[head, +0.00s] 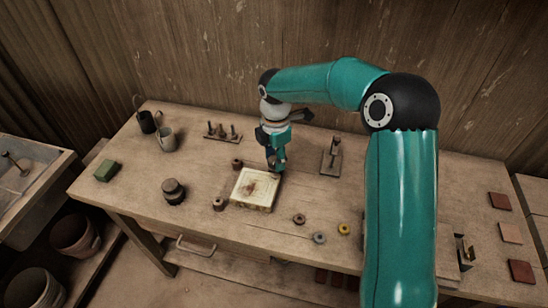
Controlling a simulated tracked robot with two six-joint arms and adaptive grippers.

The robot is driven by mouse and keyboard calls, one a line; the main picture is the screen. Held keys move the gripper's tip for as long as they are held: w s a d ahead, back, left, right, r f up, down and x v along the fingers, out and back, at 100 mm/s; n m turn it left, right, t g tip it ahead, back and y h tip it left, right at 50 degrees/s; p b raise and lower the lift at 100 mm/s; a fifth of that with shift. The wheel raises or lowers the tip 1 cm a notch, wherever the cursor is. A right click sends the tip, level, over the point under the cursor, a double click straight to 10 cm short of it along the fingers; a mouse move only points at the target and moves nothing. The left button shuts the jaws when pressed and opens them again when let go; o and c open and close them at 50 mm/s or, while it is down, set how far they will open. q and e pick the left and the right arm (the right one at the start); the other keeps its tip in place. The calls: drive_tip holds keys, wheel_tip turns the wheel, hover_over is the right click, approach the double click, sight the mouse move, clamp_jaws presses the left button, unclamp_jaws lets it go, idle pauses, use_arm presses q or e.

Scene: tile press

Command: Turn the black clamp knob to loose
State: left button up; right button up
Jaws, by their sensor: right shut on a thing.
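A square cream plate in a pale frame (243,202), which looks like the tile press, lies on the middle of the workbench. Small dark round pieces stand beside it, one at its far left (237,163) and one at its near left (219,204). My right gripper (277,168) points down at the plate's far right corner. Its fingers are shut there on something small and dark, apparently the black clamp knob, which the fingers hide almost wholly. I cannot read the knob's turn. My left gripper is out of view.
A stand with an upright handle (332,158) is right of my gripper. A rack of stamps (222,133) and mugs (166,139) stand behind. A dark jar (173,191) is at the left, small rings (319,238) in front, tiles (510,232) at the far right.

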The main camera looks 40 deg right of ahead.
drive_tip(key=shift+a, duration=0.1)
drive_tip(key=o, duration=1.1)
drive_tip(key=shift+o, duration=0.2)
drive_tip(key=shift+r, duration=0.1)
wheel_tip(320, 180, up, 12)
drive_tip(key=shift+f, duration=0.2)
